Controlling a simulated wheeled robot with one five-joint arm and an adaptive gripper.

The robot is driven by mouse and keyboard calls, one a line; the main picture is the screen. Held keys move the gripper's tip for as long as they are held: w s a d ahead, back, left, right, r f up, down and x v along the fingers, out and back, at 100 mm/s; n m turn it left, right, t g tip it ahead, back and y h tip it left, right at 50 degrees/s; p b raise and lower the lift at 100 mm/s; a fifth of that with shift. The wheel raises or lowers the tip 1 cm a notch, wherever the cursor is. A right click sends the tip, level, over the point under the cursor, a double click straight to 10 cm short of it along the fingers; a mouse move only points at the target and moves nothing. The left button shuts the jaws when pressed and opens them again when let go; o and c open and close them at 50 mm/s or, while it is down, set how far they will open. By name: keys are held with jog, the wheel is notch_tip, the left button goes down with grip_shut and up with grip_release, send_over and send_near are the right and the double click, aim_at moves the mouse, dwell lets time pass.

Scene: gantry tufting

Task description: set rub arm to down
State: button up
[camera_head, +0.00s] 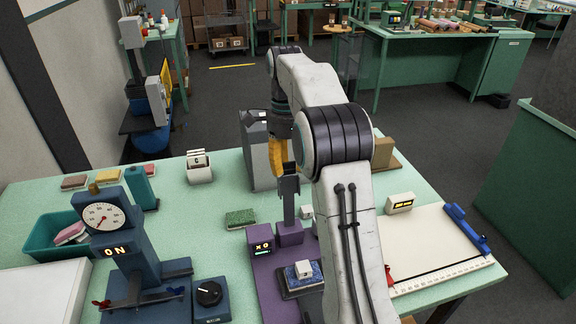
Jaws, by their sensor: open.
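The purple rub tester (262,268) stands at the front middle of the green table, its small display reading what looks like x0. Its rub arm (289,205) looks like the grey upright bar rising from a purple block, so it stands up. A small white block on a blue pad (303,270) sits at the tester's front right. My gripper (279,160) hangs just above the top of the upright bar, partly hidden by my own arm. It is open, with a yellow-orange part showing. I cannot tell whether it touches the bar.
A blue dial press (107,222) reading ON and a black knob box (209,295) stand left. A green sponge pad (240,218) lies behind the tester. A grey machine (257,152) stands behind my gripper. A white cutting board (430,245) lies right. The left middle table is fairly clear.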

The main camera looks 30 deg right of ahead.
jog(key=shift+o, duration=0.3)
grip_shut()
dwell(0.4)
